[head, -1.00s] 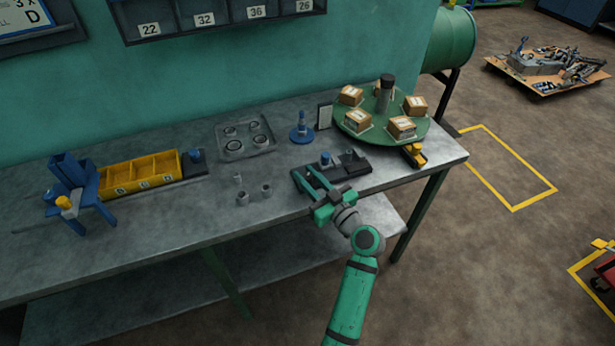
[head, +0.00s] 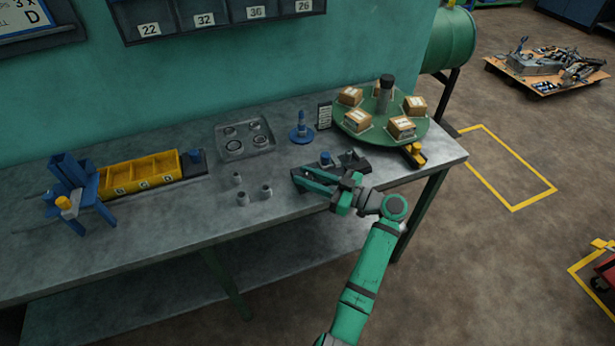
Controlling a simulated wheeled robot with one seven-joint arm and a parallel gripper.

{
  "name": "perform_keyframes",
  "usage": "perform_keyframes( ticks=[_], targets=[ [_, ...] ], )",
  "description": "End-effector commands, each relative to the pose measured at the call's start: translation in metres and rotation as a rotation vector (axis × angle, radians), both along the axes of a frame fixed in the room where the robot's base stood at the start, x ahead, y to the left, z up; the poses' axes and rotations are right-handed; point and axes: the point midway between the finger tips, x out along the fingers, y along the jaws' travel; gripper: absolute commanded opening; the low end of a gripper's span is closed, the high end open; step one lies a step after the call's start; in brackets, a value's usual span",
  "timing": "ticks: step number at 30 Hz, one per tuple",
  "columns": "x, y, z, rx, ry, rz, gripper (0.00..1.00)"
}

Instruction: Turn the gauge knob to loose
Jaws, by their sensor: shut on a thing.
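The gauge (head: 352,161) is a dark block lying near the front edge of the bench, with a small blue knob (head: 325,158) standing on its back side. My gripper (head: 304,178) reaches over the block's left end from the front right. Its green fingers lie low and close to the block and are shut on a part there. The fingers hide most of that part, which seems to be the gauge knob. I cannot read any mark or setting on the gauge.
A green turntable (head: 372,138) with several boxes stands behind right, a yellow-and-black item (head: 414,154) at its front. A grey tray (head: 243,137), a blue stand (head: 301,134) and small grey cylinders (head: 243,199) lie left.

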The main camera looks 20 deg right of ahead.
Motion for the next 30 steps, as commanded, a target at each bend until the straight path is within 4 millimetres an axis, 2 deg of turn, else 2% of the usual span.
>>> perform_keyframes(
  ticks=[8,9,11,23,30],
  targets=[
    [0.000,-0.001,-0.004,-0.001,0.008,-0.004,0.02],
    [0.000,-0.001,-0.004,-0.001,0.008,-0.004,0.29],
    [0.000,-0.001,-0.004,0.000,0.007,-0.004,0.43],
    [-0.004,-0.005,-0.001,0.000,0.003,-0.004,0.43],
    [-0.031,-0.032,-0.001,0.000,0.003,-0.006,0.43]
  ],
)
